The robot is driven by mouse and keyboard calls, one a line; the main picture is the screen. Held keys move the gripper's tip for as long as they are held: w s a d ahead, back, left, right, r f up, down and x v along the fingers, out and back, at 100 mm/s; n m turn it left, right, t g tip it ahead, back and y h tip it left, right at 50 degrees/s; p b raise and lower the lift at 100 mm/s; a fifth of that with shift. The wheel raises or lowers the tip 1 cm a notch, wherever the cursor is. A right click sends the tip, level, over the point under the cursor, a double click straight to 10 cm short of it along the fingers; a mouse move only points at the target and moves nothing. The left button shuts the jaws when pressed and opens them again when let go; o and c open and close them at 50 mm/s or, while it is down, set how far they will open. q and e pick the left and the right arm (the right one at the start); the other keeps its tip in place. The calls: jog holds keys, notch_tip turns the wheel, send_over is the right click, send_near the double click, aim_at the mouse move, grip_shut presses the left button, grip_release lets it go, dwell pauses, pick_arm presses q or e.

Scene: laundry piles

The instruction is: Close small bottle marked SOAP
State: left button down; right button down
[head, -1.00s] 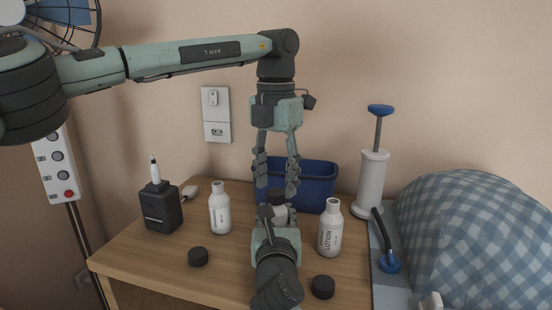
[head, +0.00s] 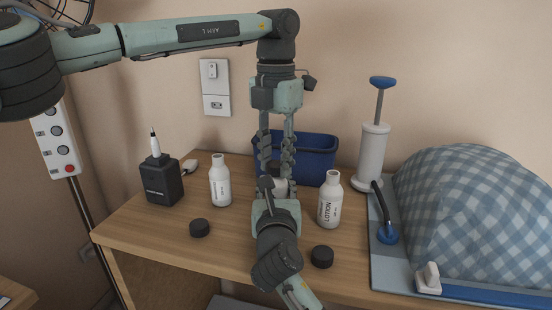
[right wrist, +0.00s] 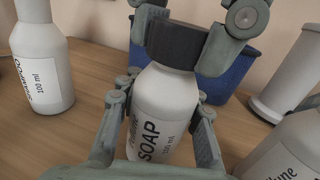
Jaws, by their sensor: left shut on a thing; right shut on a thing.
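The small white bottle marked SOAP (right wrist: 158,118) stands between the fingers of my right gripper (right wrist: 162,97), which is shut on its body. In the head view the bottle (head: 281,188) is mostly hidden behind my right gripper and wrist. A black cap (right wrist: 176,44) is on top of the bottle, covering its mouth; I cannot tell how firmly it is seated. My left gripper (head: 275,171) comes down from above, its fingers on either side of the cap and shut on it.
A white bottle (head: 220,182) stands to the left and a LOTION bottle (head: 330,202) to the right, both uncapped. Loose black caps (head: 200,228) (head: 322,256) lie in front. A blue bin (head: 318,160) is behind, a black box (head: 162,184) at left, a white pump (head: 371,155) at right.

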pick_arm(q)
jog(key=c, duration=1.1)
grip_release()
jog(key=shift+r, duration=0.1)
notch_tip(320, 180, up, 12)
pick_arm(e)
jog(key=c, duration=1)
grip_release()
jog(key=shift+o, duration=0.2)
jog(key=shift+s, duration=0.1)
jog(key=s, duration=1.2)
jog(key=shift+a, duration=0.3)
